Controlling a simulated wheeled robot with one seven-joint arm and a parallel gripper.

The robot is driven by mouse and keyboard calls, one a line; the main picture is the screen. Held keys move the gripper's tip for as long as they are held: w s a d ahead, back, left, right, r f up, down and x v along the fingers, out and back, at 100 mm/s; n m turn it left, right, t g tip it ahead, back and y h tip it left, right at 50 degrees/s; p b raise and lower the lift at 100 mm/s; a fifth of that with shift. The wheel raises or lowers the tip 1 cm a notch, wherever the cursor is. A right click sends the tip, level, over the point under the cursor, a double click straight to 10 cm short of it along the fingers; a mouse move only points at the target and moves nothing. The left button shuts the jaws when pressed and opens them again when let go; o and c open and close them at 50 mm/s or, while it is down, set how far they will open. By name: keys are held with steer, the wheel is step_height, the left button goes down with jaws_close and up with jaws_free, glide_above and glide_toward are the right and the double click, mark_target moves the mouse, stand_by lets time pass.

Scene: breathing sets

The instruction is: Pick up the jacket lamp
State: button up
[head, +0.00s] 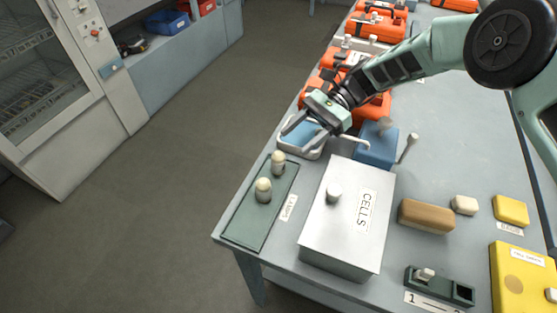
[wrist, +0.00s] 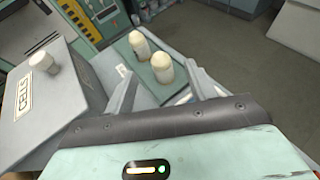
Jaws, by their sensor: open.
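Two small cream-domed lamp-like pieces, a nearer one (head: 264,190) and a farther one (head: 278,162), stand upright on a dark green tray (head: 247,228) at the table's left edge. They also show in the wrist view, one on the left (wrist: 138,44) and one on the right (wrist: 162,69). My gripper (head: 296,141) is open and empty, above a blue-and-white tray just beyond the green tray. In the wrist view the right-hand piece appears between the open fingers (wrist: 167,75), not touching them.
A grey box marked CELLS (head: 335,225), with a knob on top, stands right of the green tray. A blue block (head: 376,146), a brown block (head: 426,216) and yellow items (head: 511,210) lie farther right. Orange cases (head: 376,27) line the back. Open floor lies left.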

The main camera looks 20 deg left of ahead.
mark_target(286, 148)
steer(key=p+x, duration=0.1)
steer(key=x, duration=0.3)
steer(key=shift+s+a+f, duration=0.1)
steer(key=shift+s, duration=0.1)
steer(key=c, duration=1.1)
